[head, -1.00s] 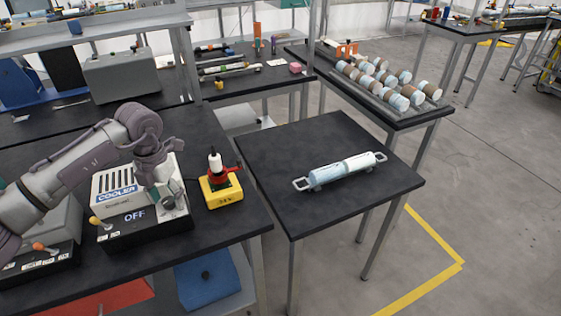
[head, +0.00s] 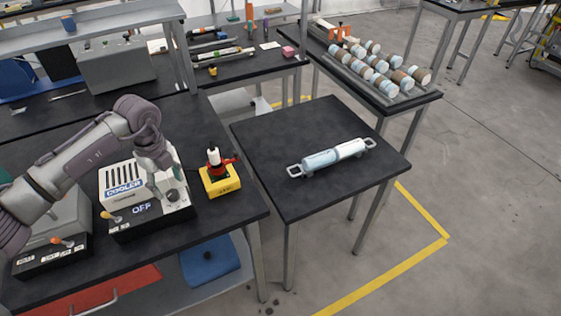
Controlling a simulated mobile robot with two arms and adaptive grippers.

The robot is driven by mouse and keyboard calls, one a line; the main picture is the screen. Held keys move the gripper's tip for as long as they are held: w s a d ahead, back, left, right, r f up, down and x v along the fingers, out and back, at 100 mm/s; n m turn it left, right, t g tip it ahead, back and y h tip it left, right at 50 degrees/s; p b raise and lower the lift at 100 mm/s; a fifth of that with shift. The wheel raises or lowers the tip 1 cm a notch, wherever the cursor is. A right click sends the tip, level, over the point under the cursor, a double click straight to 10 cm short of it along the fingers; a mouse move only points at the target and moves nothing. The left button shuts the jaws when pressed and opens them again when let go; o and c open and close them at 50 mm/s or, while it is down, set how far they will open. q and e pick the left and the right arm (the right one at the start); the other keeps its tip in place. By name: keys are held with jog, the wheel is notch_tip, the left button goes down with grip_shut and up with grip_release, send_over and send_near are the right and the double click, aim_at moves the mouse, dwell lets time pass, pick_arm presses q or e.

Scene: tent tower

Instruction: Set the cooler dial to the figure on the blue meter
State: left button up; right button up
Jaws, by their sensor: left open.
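The cooler (head: 118,180) is a white slatted box on a black base, on the left bench. It bears a blue "COOLER" label, and its front display (head: 142,209) reads "OFF". A pale panel with a dark round knob, seemingly the dial (head: 172,196), sits at its right. An orange-tipped lever (head: 108,215) is at its front left. My left gripper (head: 160,169) is open and empty, pointing down above the cooler's right part, seemingly apart from the knob. I cannot make out a blue meter or its figure. My right gripper is not in view.
A yellow unit (head: 219,181) with a red clamp and white bottle stands close right of the cooler. Another lever box (head: 52,256) is at the left. A small table (head: 325,125) holds a pale blue cylinder with end handles (head: 334,157). A rack of rollers (head: 385,72) stands behind.

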aim_at(172, 192)
pick_arm(q)
notch_tip(172, 192, up, 10)
jog(key=b, duration=0.3)
jog(key=d+f+m+h, duration=0.35)
jog(key=d+h, duration=0.25)
jog(key=d, duration=1)
jog(key=s+d+r+m+t+h, duration=0.1)
jog(key=d+r+h, duration=0.1)
jog(key=d+h, duration=0.2)
jog(key=s+d+r+m+h, duration=0.1)
jog(key=s+d+r+h, duration=0.1)
jog(key=d, duration=0.6)
jog(key=shift+d+r+t+h+p, duration=0.4)
jog(key=shift+r+h, duration=0.25)
jog(key=shift+h, duration=0.45)
jog(key=shift+s, duration=0.1)
